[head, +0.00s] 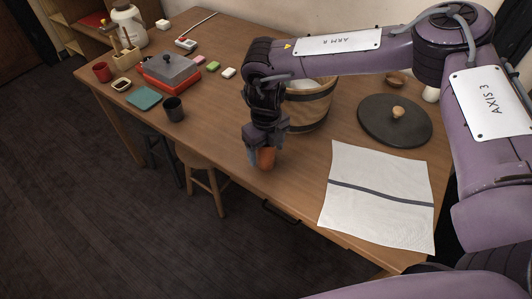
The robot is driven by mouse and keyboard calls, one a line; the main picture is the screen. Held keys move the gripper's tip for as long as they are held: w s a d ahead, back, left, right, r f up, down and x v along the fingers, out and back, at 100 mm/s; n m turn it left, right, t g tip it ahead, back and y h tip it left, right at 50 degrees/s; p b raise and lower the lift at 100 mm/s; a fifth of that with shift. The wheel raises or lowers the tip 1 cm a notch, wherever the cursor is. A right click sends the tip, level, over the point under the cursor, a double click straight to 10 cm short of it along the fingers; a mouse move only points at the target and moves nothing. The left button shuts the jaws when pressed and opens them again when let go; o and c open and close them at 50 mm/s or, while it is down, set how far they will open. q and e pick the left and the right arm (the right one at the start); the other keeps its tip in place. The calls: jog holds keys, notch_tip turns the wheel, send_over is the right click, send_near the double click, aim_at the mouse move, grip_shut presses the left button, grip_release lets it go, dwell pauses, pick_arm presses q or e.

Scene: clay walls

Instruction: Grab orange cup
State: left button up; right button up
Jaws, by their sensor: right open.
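The orange cup (266,158) stands near the front edge of the wooden table, in the middle of the head view. My right gripper (264,152) comes down over it from above, with its fingers at the cup. The jaws are open, and I cannot tell whether they touch the cup. The cup's upper part is hidden by the gripper. My left gripper is not in view.
A wooden tub (310,108) stands just behind the gripper. A dark round lid (378,122) and a white striped cloth (365,212) lie to the right. A dark cup (174,109), a teal cloth (144,98) and a red-based pan (158,79) are to the left.

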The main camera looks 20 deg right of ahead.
jog(key=c, duration=1.1)
jog(key=shift+r, duration=0.1)
jog(key=shift+c, duration=0.2)
